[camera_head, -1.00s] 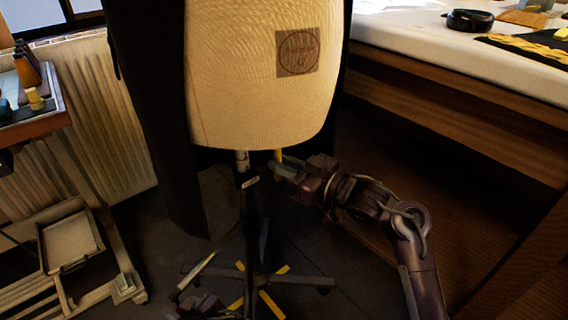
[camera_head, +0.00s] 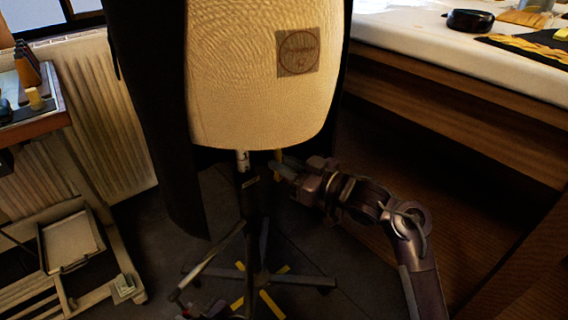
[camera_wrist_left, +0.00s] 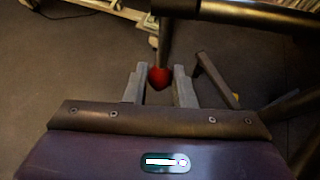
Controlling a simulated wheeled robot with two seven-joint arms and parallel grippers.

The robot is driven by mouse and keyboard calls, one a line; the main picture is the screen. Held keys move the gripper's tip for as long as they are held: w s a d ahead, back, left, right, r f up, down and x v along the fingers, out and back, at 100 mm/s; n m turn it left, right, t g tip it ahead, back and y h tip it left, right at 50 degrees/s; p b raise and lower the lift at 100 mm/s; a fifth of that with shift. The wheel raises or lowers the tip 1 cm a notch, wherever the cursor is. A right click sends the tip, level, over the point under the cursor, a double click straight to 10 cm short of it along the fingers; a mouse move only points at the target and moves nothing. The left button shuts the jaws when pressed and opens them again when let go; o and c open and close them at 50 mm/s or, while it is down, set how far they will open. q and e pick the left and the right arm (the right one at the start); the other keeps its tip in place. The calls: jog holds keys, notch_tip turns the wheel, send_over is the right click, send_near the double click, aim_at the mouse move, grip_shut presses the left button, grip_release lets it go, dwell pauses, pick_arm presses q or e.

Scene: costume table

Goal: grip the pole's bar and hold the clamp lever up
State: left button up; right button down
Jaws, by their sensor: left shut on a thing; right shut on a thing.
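A cream dress form (camera_head: 262,80) stands on a dark pole (camera_head: 252,205) with spread feet. A thin bar (camera_head: 213,257) slopes down left from the pole. My left gripper (camera_head: 205,309) is low at the bottom edge, partly cut off. In the left wrist view, its two fingers (camera_wrist_left: 159,76) are on either side of the bar's red tip (camera_wrist_left: 159,78), shut on it. My right gripper (camera_head: 281,168) is just below the form, right of the pole top, shut on the clamp lever (camera_head: 278,154), which is mostly hidden by the fingers.
A dark cloth (camera_head: 165,130) hangs behind the form. A wooden table (camera_head: 460,100) stands right of my right arm. A wheeled trolley (camera_head: 105,255) is at the left. The pole's feet (camera_head: 310,281) spread over the dark floor.

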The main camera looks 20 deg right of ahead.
pick_arm(q)
jog(key=shift+s+d, duration=0.15)
jog(key=shift+v, duration=1.15)
jog(key=shift+s+d+r, duration=0.25)
jog(key=shift+s+r, duration=0.05)
jog(key=shift+r, duration=0.15)
jog(key=shift+s+d+r, duration=0.3)
jog(key=shift+s+r, duration=0.05)
jog(key=shift+r, duration=0.15)
